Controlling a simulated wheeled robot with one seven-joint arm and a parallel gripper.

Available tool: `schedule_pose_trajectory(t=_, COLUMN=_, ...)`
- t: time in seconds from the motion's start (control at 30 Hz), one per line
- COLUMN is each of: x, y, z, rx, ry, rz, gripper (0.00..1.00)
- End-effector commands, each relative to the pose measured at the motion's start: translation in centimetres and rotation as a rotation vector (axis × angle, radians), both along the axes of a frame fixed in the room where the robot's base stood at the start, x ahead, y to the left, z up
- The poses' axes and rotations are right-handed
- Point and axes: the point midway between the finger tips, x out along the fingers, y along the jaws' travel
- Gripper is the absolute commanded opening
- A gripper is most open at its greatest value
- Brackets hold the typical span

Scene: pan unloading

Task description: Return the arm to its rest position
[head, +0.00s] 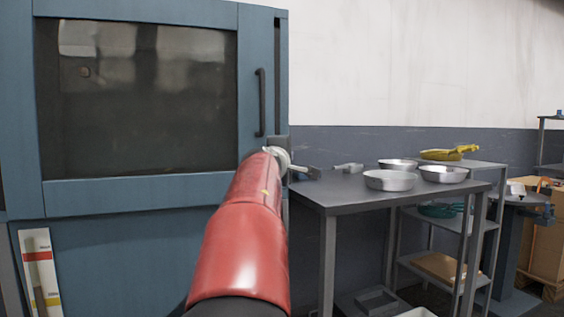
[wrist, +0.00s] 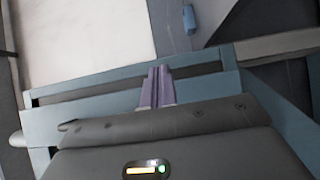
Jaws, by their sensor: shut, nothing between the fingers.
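My gripper (head: 306,173) is at the end of my red arm, in front of the right edge of the blue oven-like cabinet (head: 130,192) and near the left end of the grey table (head: 400,192). In the wrist view, its two fingers (wrist: 157,87) are together with nothing between them. Part of the gripper is hidden behind my wrist in the head view. The cabinet's door is shut, with a dark window (head: 137,110) and a black vertical handle (head: 260,102) above my wrist.
Metal pans (head: 390,180) stand on the grey table, with a small grey item (head: 348,168) left of them. A yellow object (head: 449,153) lies on the rack behind. A cardboard box (head: 544,250) stands far right. The wall (head: 410,65) above the table is bare.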

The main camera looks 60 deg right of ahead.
Motion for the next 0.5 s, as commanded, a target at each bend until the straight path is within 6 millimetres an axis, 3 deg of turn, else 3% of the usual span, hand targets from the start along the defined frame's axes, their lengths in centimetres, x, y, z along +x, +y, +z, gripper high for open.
schedule_pose_trajectory(t=0.2, x=-3.1, y=2.2, z=-0.2, rx=0.000, ry=-0.003, rz=0.001, gripper=0.00)
schedule_pose_trajectory(t=0.5, x=-4.5, y=3.2, z=-0.1, rx=0.001, ry=0.001, rz=-0.001, gripper=0.00)
